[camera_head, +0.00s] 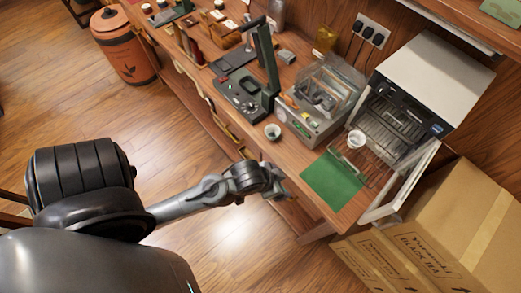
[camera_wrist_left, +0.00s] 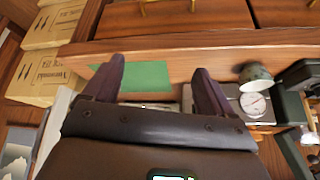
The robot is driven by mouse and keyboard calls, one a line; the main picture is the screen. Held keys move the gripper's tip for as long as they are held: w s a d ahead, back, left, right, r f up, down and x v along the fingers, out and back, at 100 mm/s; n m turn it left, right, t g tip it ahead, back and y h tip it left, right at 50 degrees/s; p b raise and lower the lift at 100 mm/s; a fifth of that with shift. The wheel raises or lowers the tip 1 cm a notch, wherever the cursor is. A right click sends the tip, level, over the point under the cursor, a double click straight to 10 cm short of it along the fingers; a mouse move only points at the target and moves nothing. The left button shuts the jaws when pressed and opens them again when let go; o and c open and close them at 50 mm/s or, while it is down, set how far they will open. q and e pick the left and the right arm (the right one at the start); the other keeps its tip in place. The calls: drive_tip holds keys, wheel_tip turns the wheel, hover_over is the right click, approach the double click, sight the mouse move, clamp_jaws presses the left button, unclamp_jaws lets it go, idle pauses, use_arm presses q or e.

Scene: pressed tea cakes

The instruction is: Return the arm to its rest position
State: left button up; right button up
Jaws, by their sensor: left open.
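My left arm comes in from the lower left of the head view. Its gripper (camera_head: 281,191) is at the front edge of the wooden counter, left of the green mat (camera_head: 332,180). In the left wrist view the two dark fingers of the left gripper (camera_wrist_left: 155,88) are spread apart with nothing held between them. The green mat (camera_wrist_left: 143,77) shows behind and between them. My right gripper is in neither view.
A small cup (camera_head: 272,131) stands on the counter near a boxy machine (camera_head: 309,124). Cardboard boxes (camera_head: 455,225) stand at right.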

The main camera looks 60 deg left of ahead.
use_arm(q)
drive_tip(key=s+g, duration=0.2)
drive_tip(key=s, duration=0.4)
drive_tip(key=shift+s+r, duration=0.25)
